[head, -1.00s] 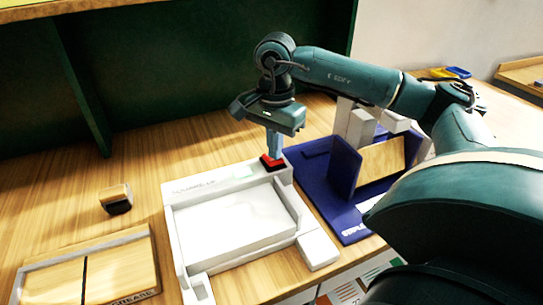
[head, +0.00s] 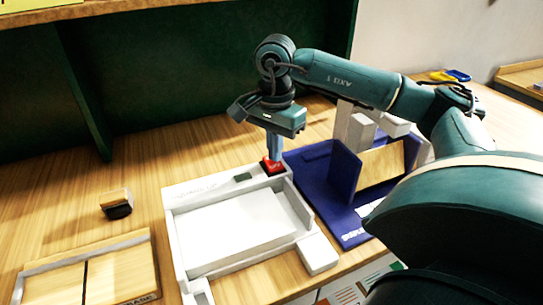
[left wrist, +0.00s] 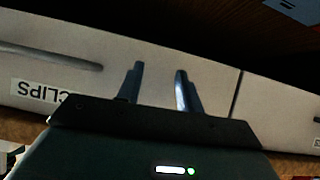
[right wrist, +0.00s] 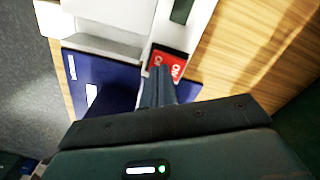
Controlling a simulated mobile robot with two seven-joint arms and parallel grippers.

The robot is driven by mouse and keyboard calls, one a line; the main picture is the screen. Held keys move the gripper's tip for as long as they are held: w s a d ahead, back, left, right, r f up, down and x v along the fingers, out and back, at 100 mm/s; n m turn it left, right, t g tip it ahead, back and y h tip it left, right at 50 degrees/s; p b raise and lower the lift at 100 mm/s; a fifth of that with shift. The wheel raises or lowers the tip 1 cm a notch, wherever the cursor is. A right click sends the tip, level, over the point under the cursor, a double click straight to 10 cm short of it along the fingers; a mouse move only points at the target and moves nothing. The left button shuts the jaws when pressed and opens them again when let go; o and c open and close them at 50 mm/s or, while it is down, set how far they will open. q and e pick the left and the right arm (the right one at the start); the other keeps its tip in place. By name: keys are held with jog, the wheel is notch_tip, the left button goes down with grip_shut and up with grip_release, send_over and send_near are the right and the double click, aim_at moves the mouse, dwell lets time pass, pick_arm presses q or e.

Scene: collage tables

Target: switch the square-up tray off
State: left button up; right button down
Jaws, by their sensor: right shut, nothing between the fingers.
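The square-up tray (head: 172,232) is a white tray on the wooden table, with white paper (head: 240,225) lying in it. Its red switch (head: 266,170) is at the back right corner; it also shows in the right wrist view (right wrist: 177,62) with white lettering. A small window (head: 243,177) on the tray's back rim is dark. My right gripper (head: 274,158) is shut and empty, pointing down with its tips at the switch; the tips hide part of it. Whether they press it I cannot tell. My left gripper (left wrist: 160,85) is open and empty in the left wrist view, before a drawer front.
A blue stapling station (head: 345,205) with upright plates stands right of the tray. A wooden-topped board (head: 120,272) lies to the left, with a small wood-and-black block (head: 117,204) behind it. A dark green back panel (head: 200,80) rises behind the table.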

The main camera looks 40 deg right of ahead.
aim_at(275, 165)
jog(key=shift+r+p, duration=1.7)
jog(key=shift+r, duration=1.1)
